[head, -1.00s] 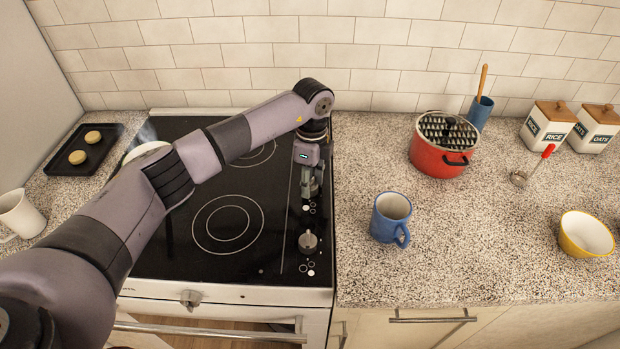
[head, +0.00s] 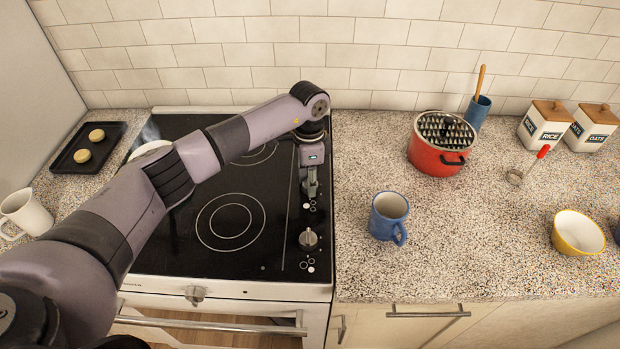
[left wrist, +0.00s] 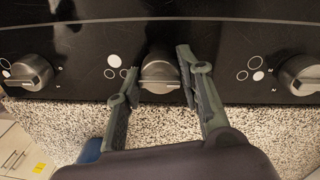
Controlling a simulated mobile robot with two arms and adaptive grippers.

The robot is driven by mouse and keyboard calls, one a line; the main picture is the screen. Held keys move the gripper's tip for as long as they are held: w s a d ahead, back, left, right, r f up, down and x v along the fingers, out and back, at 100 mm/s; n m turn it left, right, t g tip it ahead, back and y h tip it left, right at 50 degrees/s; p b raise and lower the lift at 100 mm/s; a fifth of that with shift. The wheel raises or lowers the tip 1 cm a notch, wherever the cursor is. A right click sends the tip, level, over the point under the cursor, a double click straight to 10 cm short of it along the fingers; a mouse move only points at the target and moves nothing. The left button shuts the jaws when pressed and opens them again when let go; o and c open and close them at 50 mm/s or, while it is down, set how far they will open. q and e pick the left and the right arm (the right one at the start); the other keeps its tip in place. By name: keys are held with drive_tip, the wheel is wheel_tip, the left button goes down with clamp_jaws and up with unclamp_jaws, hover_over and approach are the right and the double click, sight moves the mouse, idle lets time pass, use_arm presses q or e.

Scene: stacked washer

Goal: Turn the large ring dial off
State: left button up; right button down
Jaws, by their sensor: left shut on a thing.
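A row of grey round dials runs along the black cooktop (head: 262,262). My left gripper (head: 311,190) reaches down over the cooktop's right strip. In the left wrist view, its fingers (left wrist: 157,66) stand on either side of the middle dial (left wrist: 160,76) and are shut on it. Beside this dial are circle marks, with the largest one filled white, so it looks like the large ring dial. In the head view my gripper hides this dial. The dial at the front (head: 309,239) is free. My right gripper is not in view.
In the wrist view, other dials stand at the left (left wrist: 30,72) and right (left wrist: 300,74), clear of the fingers. A blue mug (head: 388,215) and a red pot (head: 440,145) stand on the speckled counter (head: 350,270) to the right. A tiled wall (head: 350,60) is behind.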

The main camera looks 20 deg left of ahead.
use_arm(q)
drive_tip(key=shift+r, duration=0.1)
drive_tip(key=o, duration=1.1)
drive_tip(key=shift+o, duration=0.2)
wheel_tip(320, 180, up, 12)
drive_tip(key=shift+w+a, duration=0.2)
drive_tip(key=shift+w, duration=0.15)
